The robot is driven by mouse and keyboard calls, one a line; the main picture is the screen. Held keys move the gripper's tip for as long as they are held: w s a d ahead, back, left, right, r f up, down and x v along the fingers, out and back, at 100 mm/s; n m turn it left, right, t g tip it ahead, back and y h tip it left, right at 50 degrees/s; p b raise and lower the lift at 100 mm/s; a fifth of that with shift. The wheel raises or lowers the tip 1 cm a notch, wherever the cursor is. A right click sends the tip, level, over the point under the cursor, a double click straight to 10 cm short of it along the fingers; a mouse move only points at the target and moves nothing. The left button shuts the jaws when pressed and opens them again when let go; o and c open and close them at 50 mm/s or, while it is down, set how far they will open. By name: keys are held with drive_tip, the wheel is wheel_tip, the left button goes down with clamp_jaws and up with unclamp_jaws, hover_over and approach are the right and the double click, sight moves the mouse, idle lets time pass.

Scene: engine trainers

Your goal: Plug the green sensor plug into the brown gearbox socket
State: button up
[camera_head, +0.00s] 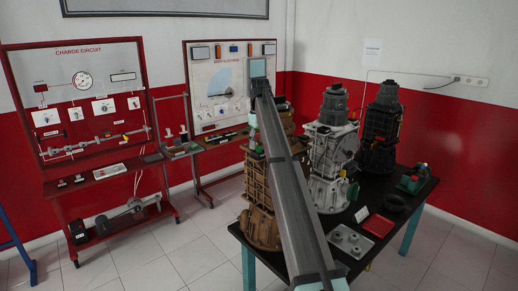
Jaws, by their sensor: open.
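The brown gearbox (259,190) stands upright at the left end of the dark table. My arm crosses in front of it and hides its right part. Its socket cannot be made out at this size. I cannot pick out the green sensor plug for certain. A small green part shows near the upper left of the brown gearbox, too small to identify. My arm reaches up from the bottom edge to a pale joint above the brown gearbox. The fingers of my gripper do not show.
A grey gearbox (328,160) and a black gearbox (381,130) stand to the right on the table (345,243). A red-and-green device (414,179), a red tray (377,226) and a grey block (350,241) lie near its right and front. Training boards stand at the left.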

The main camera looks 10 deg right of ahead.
drive_tip(key=shift+f, duration=0.6)
clamp_jaws()
drive_tip(key=shift+w+r+b, duration=0.1)
drive_tip(key=shift+r+b, duration=0.2)
drive_tip(key=shift+r, duration=0.15)
wheel_tip(320, 180, up, 9)
drive_tip(key=shift+f, duration=0.2)
drive_tip(key=shift+r+p, duration=0.3)
drive_tip(key=shift+f, duration=0.1)
